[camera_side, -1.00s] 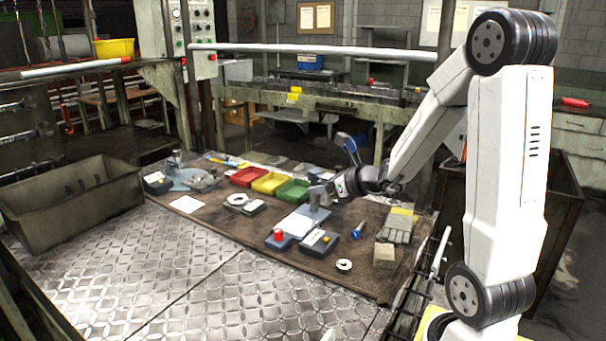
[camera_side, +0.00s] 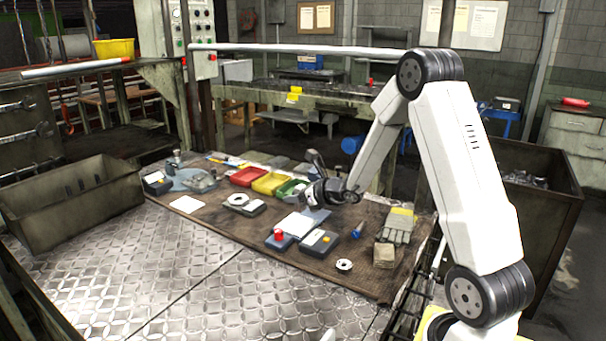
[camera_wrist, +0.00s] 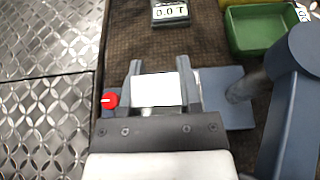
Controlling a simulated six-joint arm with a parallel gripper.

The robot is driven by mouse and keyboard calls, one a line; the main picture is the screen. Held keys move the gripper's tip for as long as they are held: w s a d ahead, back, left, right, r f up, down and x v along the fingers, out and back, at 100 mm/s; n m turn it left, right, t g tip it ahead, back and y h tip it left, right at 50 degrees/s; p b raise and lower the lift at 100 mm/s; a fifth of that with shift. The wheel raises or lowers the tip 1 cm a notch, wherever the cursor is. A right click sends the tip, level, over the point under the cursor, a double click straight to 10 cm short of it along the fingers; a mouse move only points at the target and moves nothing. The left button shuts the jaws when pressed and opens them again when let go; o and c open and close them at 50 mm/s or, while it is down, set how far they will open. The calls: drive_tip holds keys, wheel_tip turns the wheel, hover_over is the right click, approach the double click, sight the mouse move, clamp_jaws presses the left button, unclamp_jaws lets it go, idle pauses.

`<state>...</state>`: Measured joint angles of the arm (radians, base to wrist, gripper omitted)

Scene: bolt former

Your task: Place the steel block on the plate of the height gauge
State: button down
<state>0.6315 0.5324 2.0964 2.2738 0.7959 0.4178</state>
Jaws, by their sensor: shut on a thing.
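My gripper (camera_wrist: 160,78) is shut on the steel block (camera_wrist: 155,90), a bright rectangle between its two fingers in the wrist view. In the side view my gripper (camera_side: 312,193) is over the height gauge, and the block cannot be made out. The gauge's flat blue-grey base (camera_wrist: 235,112) lies below and to the right of the fingers, with its thick post (camera_wrist: 245,88) rising at the right. A pale plate (camera_side: 297,222) shows in front of my gripper in the side view. Whether the block touches the plate cannot be told.
A blue box with a red button (camera_side: 278,238) and a dark boxed device (camera_side: 318,241) stand close in front. A 0.0 T display box (camera_wrist: 170,12) and a green bin (camera_wrist: 252,28) lie beyond. Gloves (camera_side: 398,226) and a metal ring (camera_side: 344,265) lie right and front.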

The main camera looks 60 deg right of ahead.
sight(292, 222)
drive_tip(key=shift+w+d+f, duration=0.2)
drive_tip(key=shift+w+f, duration=0.45)
drive_tip(key=shift+f, duration=0.1)
drive_tip(key=shift+w+d+f, duration=0.1)
drive_tip(key=shift+w+f, duration=0.2)
drive_tip(key=shift+f, duration=1.55)
drive_tip(key=shift+f, duration=0.15)
drive_tip(key=shift+c, duration=1.4)
unclamp_jaws()
drive_tip(key=shift+s, duration=0.1)
